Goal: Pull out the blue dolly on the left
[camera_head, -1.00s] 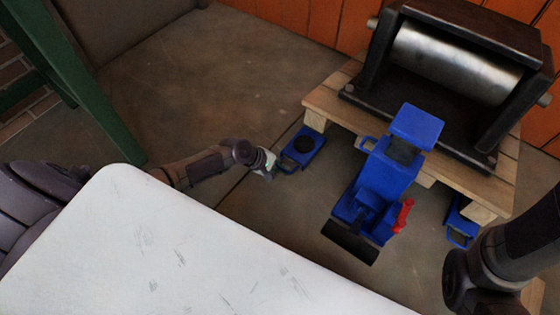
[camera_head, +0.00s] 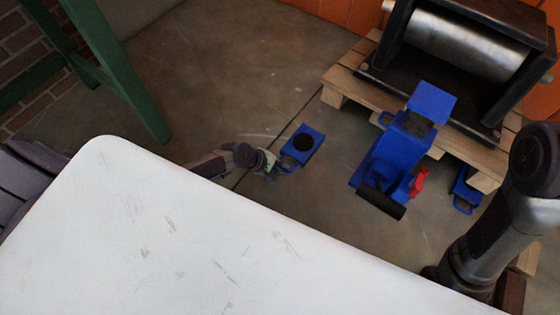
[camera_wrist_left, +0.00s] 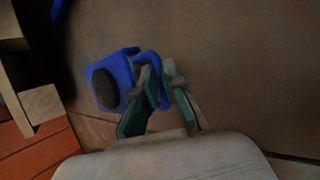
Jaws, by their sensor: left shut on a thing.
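The left blue dolly (camera_head: 302,147) is a small flat blue piece with a round dark pad on top and a handle. It lies on the floor, clear of the left corner of the wooden pallet (camera_head: 345,82). My left gripper (camera_head: 276,166) is at its near side, shut on the handle. In the left wrist view, the dolly (camera_wrist_left: 106,86) is beside my left gripper (camera_wrist_left: 161,86), whose fingers are at the handle loop. My right arm comes in from the right, but its gripper is out of sight.
A heavy roller press (camera_head: 465,45) stands on the pallet. A blue jack (camera_head: 400,145) with a red lever stands in front of it. Another blue dolly (camera_head: 466,190) is by the pallet's right side, close to my right arm. A green post (camera_head: 118,70) is at the left. Floor between is open.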

